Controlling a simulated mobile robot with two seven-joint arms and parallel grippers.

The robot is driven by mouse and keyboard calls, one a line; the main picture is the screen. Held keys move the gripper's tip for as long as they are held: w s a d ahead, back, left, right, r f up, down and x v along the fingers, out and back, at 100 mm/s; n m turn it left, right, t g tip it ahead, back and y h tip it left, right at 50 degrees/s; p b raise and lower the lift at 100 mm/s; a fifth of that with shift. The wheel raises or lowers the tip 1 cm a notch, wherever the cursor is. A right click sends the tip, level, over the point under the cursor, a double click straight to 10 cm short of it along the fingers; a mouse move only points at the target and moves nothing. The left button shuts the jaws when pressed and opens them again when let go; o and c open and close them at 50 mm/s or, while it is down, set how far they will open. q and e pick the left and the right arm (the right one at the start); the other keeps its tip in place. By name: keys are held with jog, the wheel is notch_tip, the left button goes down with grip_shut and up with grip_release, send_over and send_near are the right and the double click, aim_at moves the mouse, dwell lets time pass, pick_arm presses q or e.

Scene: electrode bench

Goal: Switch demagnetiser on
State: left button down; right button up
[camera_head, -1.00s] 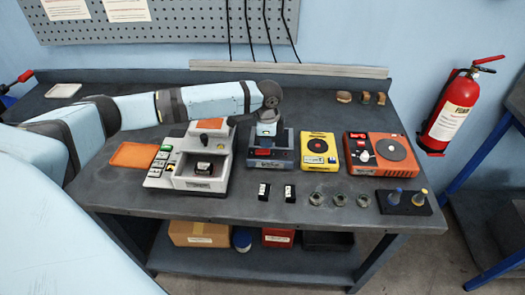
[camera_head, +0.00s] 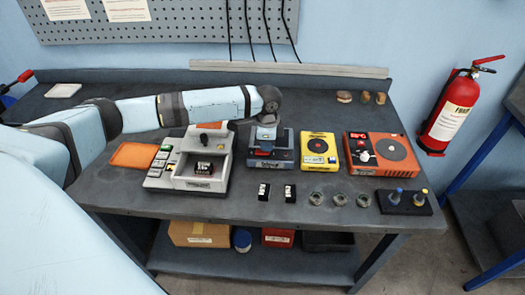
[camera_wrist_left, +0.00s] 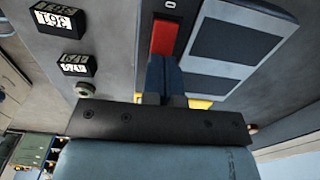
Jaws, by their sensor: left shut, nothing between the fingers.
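The grey device with a red rocker switch, which looks like the demagnetiser (camera_head: 284,163), stands on the bench between the white-grey machine and the yellow device. In the left wrist view its red switch (camera_wrist_left: 163,38) shows beside a small "0" mark and two dark pads. My left gripper (camera_wrist_left: 165,62) is shut and empty, pointing down at the switch. Its fingertips are at the near end of the red rocker; I cannot tell whether they touch it. In the head view my left gripper (camera_head: 265,146) partly covers the switch. My right gripper is not in view.
The white-grey machine (camera_head: 222,180) stands close on the left, the yellow device (camera_head: 318,162) close on the right. An orange device (camera_head: 360,170) with a round plate is farther right. Two black labelled blocks (camera_head: 264,192) and several nuts lie in front.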

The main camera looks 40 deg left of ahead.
pick_arm(q)
jog(key=shift+s+f, duration=0.1)
jog(key=shift+f, duration=0.5)
jog(key=shift+r, duration=0.1)
notch_tip(320, 180, up, 5)
jog(key=p, duration=0.5)
jog(key=shift+p, duration=0.35)
jog(key=shift+r+p, duration=0.5)
jog(key=shift+p, duration=0.25)
jog(key=shift+r+p, duration=0.45)
jog(key=shift+p, duration=0.1)
